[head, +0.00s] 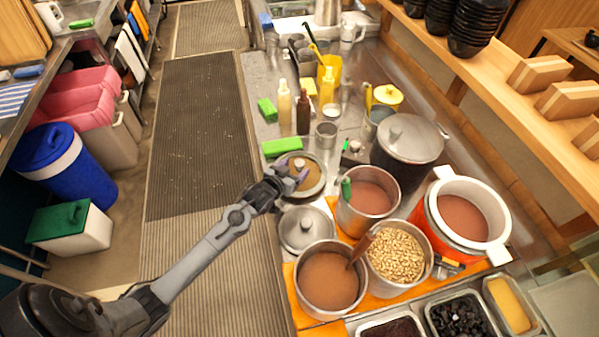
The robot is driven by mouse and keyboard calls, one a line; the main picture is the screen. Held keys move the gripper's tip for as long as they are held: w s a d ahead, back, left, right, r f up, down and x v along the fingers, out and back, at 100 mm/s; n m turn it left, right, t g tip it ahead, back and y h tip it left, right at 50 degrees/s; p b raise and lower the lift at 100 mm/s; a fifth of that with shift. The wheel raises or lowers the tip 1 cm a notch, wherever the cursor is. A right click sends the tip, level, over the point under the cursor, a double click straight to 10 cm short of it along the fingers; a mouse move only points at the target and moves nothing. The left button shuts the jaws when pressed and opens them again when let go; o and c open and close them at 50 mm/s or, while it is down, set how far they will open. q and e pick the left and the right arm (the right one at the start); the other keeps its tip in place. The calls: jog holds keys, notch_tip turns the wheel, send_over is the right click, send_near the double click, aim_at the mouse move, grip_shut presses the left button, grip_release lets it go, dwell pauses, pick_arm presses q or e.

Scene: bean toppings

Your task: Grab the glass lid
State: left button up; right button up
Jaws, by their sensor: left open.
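A round glass lid (313,186) with a tan tint and a pale knob lies on the steel counter, left of the pots. My left gripper (292,176) is at the lid's left side, with its fingers close to the knob and open. I cannot tell whether the fingers touch the knob. The gripper and wrist hide part of the lid's left edge. My right gripper is not in view.
A metal lid (303,230) lies just in front of the glass lid. Pots of brown liquid (329,281) and a pot of beans (396,254) stand to the right and front. A green sponge (281,147) and bottles (303,113) are behind. The floor aisle at left is clear.

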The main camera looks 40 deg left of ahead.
aim_at(296, 166)
pick_arm(q)
jog(key=x, duration=0.3)
jog(key=shift+w+a+f, duration=0.25)
jog(key=shift+a+f, duration=0.05)
jog(key=shift+f, duration=0.1)
jog(key=shift+w+f+b, duration=0.2)
jog(key=shift+w+b, duration=0.1)
jog(key=shift+w, duration=0.35)
jog(key=c, duration=1.2)
grip_shut()
jog(key=shift+r, duration=0.15)
